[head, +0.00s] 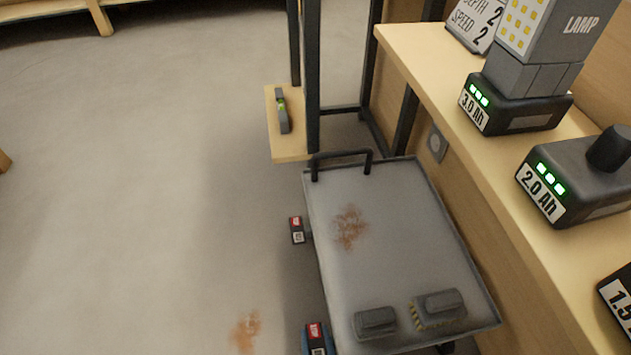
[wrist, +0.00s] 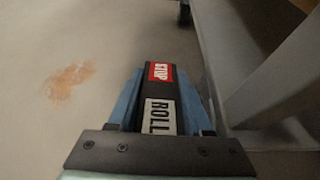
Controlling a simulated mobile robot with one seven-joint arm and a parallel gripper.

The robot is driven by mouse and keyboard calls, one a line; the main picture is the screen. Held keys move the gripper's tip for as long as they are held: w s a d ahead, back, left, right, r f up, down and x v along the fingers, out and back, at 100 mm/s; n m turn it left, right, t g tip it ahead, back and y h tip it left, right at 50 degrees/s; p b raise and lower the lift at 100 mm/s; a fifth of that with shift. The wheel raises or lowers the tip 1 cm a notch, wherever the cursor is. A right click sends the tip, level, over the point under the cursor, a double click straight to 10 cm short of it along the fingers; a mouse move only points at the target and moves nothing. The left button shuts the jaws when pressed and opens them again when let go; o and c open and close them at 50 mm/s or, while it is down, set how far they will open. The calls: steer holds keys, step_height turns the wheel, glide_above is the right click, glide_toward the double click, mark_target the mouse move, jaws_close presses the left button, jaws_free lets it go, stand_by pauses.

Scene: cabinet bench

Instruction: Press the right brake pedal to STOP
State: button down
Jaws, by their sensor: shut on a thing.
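A near brake pedal (wrist: 160,100) shows in the wrist view as a dark bar with a red STOP label at its far end and a white ROLL label at its near end. My gripper (wrist: 163,85) has its blue fingers shut on either side of this pedal. The same pedal (head: 315,332) shows at the bottom of the head view, low at the cart's left edge, with blue fingers beside it. A second, farther pedal (head: 297,230) with red and white labels sits free farther up that edge. The exact tilt of the gripped pedal is hard to tell.
The grey cart top (head: 400,240) with a raised handle (head: 342,160) is right of the pedals. A bench (head: 545,255) with battery packs stands to the right. A wooden ledge (head: 290,150) holds a small level. Floor to the left is clear, apart from a rusty stain (head: 246,332).

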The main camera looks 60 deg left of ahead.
stand_by(0.4)
steer(key=c, duration=0.6)
jaws_free()
steer(key=p+v, duration=0.6)
steer(key=v, duration=0.7)
steer(key=shift+a+r, duration=0.1)
steer(key=shift+r, duration=0.05)
